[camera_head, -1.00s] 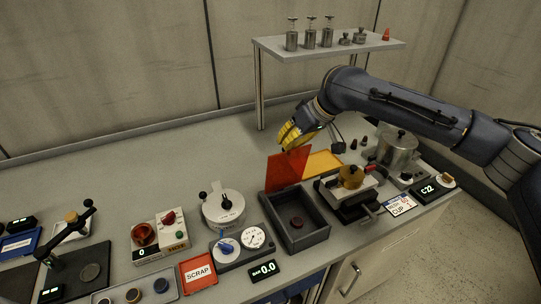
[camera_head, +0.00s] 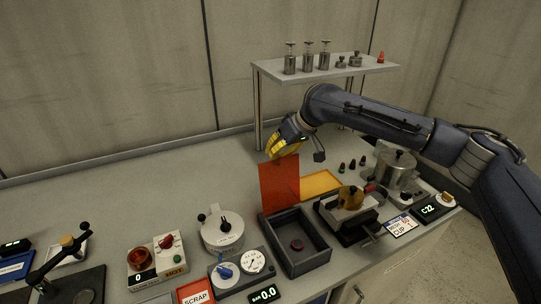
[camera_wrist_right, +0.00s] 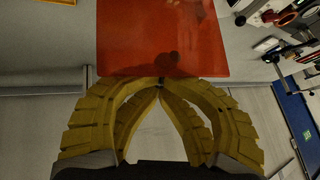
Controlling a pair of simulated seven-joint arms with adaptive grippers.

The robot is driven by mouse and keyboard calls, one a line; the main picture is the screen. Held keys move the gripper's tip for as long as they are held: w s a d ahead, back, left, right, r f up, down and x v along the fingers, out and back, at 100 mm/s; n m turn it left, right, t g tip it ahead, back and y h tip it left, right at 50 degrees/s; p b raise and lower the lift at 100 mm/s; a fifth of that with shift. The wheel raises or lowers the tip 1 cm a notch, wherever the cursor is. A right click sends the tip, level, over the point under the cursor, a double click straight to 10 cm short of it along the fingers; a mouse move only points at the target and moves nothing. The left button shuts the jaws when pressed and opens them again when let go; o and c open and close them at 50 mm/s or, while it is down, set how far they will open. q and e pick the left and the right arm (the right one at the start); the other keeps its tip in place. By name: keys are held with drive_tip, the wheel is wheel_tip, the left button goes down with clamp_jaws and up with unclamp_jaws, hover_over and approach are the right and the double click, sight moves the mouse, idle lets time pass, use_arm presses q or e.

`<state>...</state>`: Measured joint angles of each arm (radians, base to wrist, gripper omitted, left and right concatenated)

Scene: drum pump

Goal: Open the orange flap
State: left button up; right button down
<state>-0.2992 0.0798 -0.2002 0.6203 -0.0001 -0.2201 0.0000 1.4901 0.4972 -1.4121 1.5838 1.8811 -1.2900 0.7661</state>
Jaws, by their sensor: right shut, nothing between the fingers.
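The orange flap (camera_head: 279,183) stands upright at the back edge of a dark grey open box (camera_head: 296,242). A small dark red round part (camera_head: 297,244) sits inside the box. My right gripper (camera_head: 272,154), with yellow fingers, is at the top edge of the flap, behind or against it. In the right wrist view the flap (camera_wrist_right: 162,38) lies just beyond the fingertips (camera_wrist_right: 160,88), which meet with nothing between them. I cannot tell whether the fingers touch the flap. My left gripper is not in view.
A yellow tray (camera_head: 320,184) and a vise-like fixture (camera_head: 348,209) stand right of the box. A gauge unit (camera_head: 238,266) and a white round device (camera_head: 222,230) stand to its left. A shelf (camera_head: 325,69) with metal weights rises behind. The bench behind the flap is clear.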

drive_tip(key=shift+s+f, duration=0.2)
drive_tip(key=shift+f, duration=0.25)
drive_tip(key=shift+s+f, duration=0.2)
drive_tip(key=shift+f, duration=0.25)
drive_tip(key=c, duration=1.4)
unclamp_jaws()
drive_tip(key=shift+o, duration=0.4)
drive_tip(key=shift+a, duration=0.15)
drive_tip(key=w+v, duration=0.1)
drive_tip(key=v, duration=1.2)
drive_tip(key=shift+r, duration=0.35)
drive_tip(key=shift+a, duration=0.1)
